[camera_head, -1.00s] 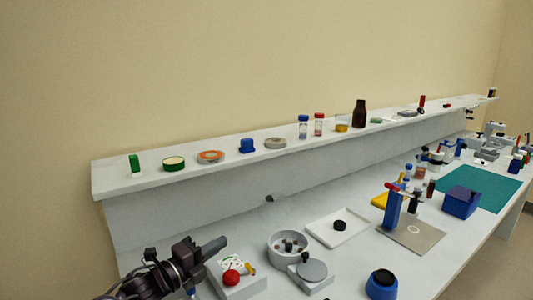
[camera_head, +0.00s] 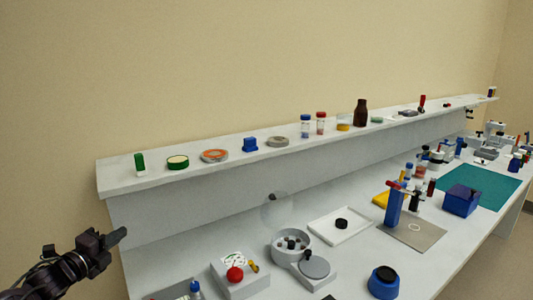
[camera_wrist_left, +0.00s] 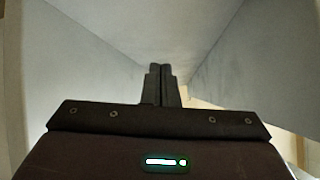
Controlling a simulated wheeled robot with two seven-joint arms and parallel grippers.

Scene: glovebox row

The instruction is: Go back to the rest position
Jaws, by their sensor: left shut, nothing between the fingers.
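My left gripper (camera_head: 115,238) is at the lower left in the head view, beside the left end of the white bench and shelf. It is shut and empty. In the left wrist view its two fingers (camera_wrist_left: 160,84) lie together, with pale bench or shelf surfaces beyond them. My right gripper is not in view.
The white shelf (camera_head: 130,183) holds bottles, vials and dishes. On the bench below stand a white box with a red knob (camera_head: 235,275), a round grey container (camera_head: 291,243), a white tray (camera_head: 320,229) and a blue jar (camera_head: 383,282). Open room lies left of the bench.

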